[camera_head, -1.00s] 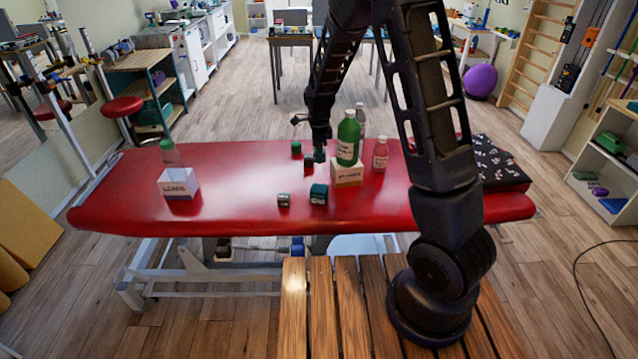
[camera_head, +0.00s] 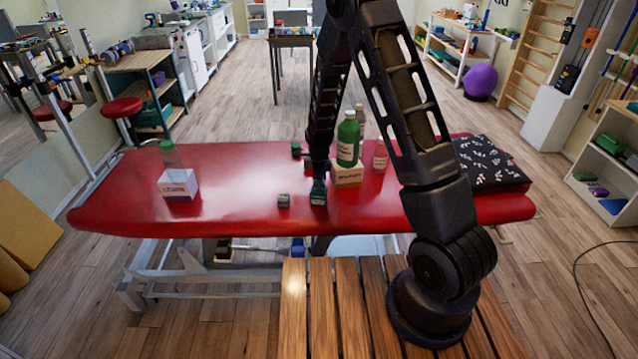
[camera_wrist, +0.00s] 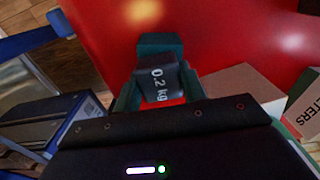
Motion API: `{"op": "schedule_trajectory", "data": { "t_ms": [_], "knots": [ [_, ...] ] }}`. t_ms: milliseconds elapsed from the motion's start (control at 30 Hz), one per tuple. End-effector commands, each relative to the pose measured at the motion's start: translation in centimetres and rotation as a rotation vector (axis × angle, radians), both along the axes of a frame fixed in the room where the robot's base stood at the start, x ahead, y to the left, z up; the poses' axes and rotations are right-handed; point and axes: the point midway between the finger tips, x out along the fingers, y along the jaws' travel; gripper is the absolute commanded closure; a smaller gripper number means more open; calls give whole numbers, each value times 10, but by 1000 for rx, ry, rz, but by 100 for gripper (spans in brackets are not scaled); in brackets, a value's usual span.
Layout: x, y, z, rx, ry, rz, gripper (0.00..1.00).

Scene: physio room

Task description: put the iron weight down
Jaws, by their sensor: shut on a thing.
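The iron weight (camera_wrist: 160,84) is a dark block marked "0.2 kg" in the wrist view. My gripper (camera_wrist: 158,92) is shut on it, with one finger on each side. In the head view my gripper (camera_head: 319,176) is low over the red couch (camera_head: 235,205), just behind a teal block (camera_head: 318,197); the weight is hard to make out there. A teal block (camera_wrist: 160,46) also shows right beyond the weight in the wrist view. I cannot tell whether the weight touches it or the couch.
A small grey block (camera_head: 284,201) lies just left of the teal block. A labelled box (camera_head: 178,188) stands far left, and a dark patterned cushion (camera_head: 490,165) lies far right.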

Motion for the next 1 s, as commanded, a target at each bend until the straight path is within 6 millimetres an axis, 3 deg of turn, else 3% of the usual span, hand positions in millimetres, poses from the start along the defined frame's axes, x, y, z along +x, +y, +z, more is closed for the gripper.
{"op": "schedule_trajectory", "data": {
  "t_ms": [333,367,467,800,1000],
  "knots": [
    [0,0,-3,0,-1,0,86],
    [0,0,-3,0,-1,0,56],
    [0,0,-3,0,-1,0,37],
    [0,0,-1,1,-1,0,37],
    [1,1,20,1,-4,2,37]
  ]
}}
